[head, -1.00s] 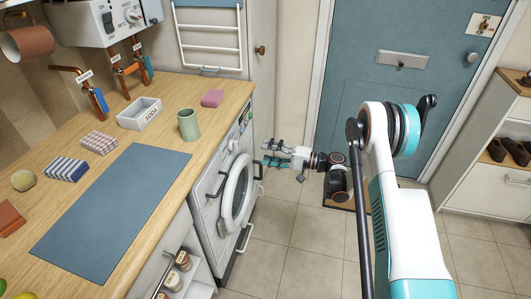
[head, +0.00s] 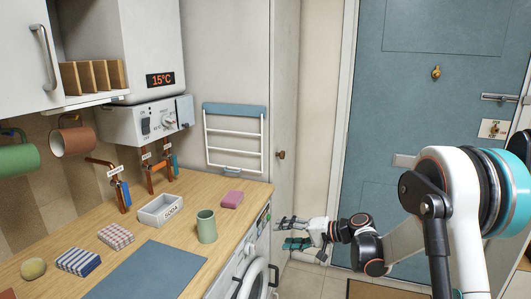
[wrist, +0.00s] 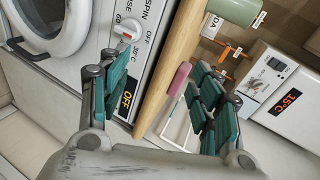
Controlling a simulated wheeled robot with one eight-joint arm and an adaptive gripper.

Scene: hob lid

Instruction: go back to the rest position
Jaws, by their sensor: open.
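My gripper (head: 282,233) is open and empty, at the end of my outstretched arm. In the head view it is beside the right end of the wooden worktop (head: 205,268), level with the top of the washing machine (head: 240,270). In the wrist view my gripper (wrist: 160,80) shows its two green-padded fingers spread apart with nothing between them. The washing machine's dial panel (wrist: 128,60) is behind the left finger, and the worktop edge (wrist: 170,65) runs between the fingers. I cannot tell the exact gap to the machine.
On the worktop are a green cup (head: 206,226), a pink sponge (head: 232,199), a soda box (head: 160,209) and a blue-grey mat (head: 150,272). A white drying rack (head: 235,140) hangs behind. A blue door (head: 400,110) is at the right. Open floor (head: 305,285) shows below my gripper.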

